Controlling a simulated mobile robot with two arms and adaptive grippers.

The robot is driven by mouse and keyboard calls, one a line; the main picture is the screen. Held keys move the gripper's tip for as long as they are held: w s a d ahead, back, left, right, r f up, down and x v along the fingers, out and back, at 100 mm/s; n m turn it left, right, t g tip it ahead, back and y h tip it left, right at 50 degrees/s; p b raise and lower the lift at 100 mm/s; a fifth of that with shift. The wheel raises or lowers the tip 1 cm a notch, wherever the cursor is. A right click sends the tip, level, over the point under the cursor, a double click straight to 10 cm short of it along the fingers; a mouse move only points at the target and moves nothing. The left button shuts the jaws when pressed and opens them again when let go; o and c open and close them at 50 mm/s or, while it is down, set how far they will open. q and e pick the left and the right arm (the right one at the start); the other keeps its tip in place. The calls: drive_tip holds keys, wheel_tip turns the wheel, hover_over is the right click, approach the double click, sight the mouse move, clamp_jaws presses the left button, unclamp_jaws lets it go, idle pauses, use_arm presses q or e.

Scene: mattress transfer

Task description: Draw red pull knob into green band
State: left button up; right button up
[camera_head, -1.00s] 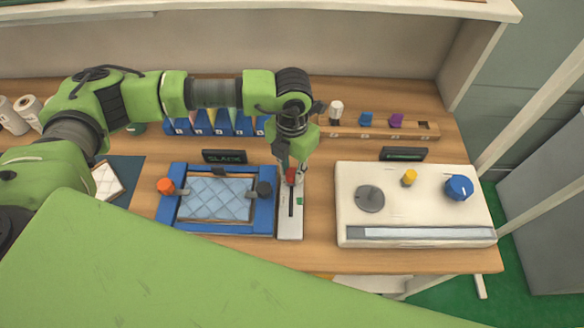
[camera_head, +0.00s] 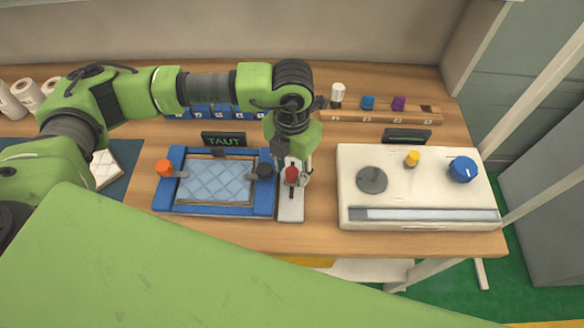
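The red pull knob (camera_head: 291,175) stands in the dark slot of a narrow white slide plate (camera_head: 290,214), to the right of a blue frame (camera_head: 165,201) holding a pale quilted pad (camera_head: 214,181). My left gripper (camera_head: 291,174) points down over the plate, its fingers around the knob and seemingly shut on it. The knob is part way along the slot, with some slot showing on its near side. No green band shows now; the knob and fingers may cover it. A small sign (camera_head: 223,140) behind the frame reads TAUT. My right gripper is not in view.
A white console (camera_head: 416,190) with a grey disc, yellow knob and blue dial (camera_head: 462,169) stands to the right. A wooden rack (camera_head: 380,117) with pegs lies behind. An orange knob (camera_head: 164,167) sits at the frame's left. Bare table separates plate and console.

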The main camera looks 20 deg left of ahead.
sight(292, 173)
use_arm(q)
drive_tip(key=shift+s, duration=0.1)
drive_tip(key=shift+r, duration=0.1)
wheel_tip(292, 173, up, 12)
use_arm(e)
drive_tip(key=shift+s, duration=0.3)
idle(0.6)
